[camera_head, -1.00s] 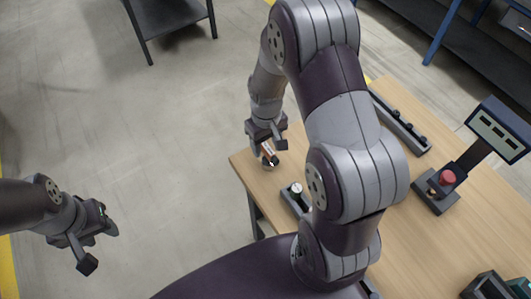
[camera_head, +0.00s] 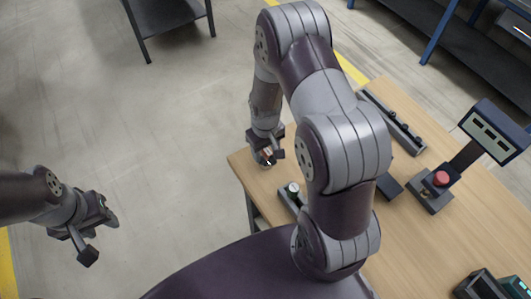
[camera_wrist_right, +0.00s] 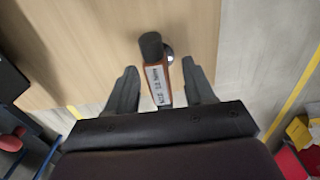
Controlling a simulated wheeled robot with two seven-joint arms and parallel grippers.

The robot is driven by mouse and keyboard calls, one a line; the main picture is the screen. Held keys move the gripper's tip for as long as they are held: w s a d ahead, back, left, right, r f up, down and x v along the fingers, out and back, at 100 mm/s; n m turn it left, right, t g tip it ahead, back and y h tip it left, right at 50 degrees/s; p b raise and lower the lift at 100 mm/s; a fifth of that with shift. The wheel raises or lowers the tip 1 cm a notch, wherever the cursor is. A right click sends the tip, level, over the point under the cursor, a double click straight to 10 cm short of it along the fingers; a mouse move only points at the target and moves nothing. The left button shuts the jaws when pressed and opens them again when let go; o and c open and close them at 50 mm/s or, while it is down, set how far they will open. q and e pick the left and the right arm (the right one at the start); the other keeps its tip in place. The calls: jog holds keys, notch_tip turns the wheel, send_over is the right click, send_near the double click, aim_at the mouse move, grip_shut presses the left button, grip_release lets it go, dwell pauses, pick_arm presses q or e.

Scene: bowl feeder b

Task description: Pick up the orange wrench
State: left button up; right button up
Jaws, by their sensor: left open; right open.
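The orange wrench (camera_wrist_right: 157,84) shows in the right wrist view as a narrow orange body with a pale printed label and a dark rounded end. It lies between the two fingers of my right gripper (camera_wrist_right: 160,72), with gaps on both sides. In the head view the wrench (camera_head: 267,158) is a small, partly hidden shape near the table's left corner, under my right gripper (camera_head: 266,145). That gripper is open. My left gripper (camera_head: 101,238) is open and empty, out over the floor at the left.
The wooden table (camera_head: 450,240) extends right. A red-button stand (camera_head: 441,179) with a display, a long dark rail (camera_head: 393,122) and dark bins (camera_head: 482,286) stand further right. My right arm hides part of the table.

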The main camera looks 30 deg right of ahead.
jog(key=shift+d+f, duration=0.1)
grip_shut()
